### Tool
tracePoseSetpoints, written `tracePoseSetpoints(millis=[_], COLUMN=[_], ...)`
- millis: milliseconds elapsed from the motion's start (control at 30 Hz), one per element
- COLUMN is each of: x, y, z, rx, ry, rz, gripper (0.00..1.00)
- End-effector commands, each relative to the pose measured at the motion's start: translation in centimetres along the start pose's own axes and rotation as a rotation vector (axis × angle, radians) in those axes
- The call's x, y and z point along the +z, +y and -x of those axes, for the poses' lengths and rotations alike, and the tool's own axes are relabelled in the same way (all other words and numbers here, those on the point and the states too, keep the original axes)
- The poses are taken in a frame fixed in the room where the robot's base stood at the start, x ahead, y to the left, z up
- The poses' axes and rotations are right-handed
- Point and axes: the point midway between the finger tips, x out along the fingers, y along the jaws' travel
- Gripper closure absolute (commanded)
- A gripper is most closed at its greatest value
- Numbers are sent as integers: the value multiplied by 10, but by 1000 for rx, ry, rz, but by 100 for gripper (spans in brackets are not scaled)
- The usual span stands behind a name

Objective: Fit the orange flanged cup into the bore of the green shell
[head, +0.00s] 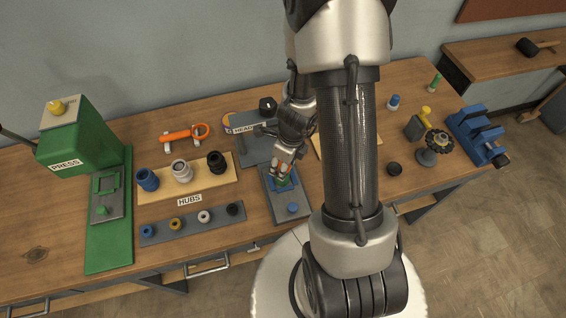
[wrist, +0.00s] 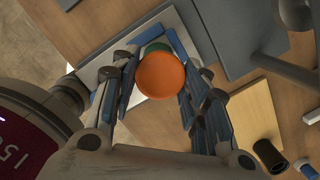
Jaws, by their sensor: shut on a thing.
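The orange flanged cup (wrist: 162,76) is between the two fingers of my gripper (wrist: 158,88) in the wrist view, its round orange face toward the camera. My gripper is shut on it. The green shell (wrist: 155,47) shows as a small green edge behind the cup, mostly hidden by it. In the head view my gripper (head: 281,168) is low over the green shell (head: 285,183), which sits in a blue holder on a grey plate (head: 279,208). I cannot tell whether the cup touches the shell or is in its bore.
A small blue part (head: 292,208) lies on the plate's front end. To the left are the hubs board (head: 216,180), a grey strip of small rings (head: 181,231) and the green press (head: 78,135). A blue vise (head: 478,135) stands at the right.

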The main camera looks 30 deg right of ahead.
Motion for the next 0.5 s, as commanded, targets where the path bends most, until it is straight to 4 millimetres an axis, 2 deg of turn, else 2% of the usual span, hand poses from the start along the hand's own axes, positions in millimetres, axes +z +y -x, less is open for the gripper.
tracePoseSetpoints(millis=[133, 167, 500], x=[-1, 0, 0], y=[0, 0, 0], z=[-5, -4, -3], rx=[0, 0, 0], ry=[0, 0, 0], rz=[0, 0, 0], gripper=[84, 56, 35])
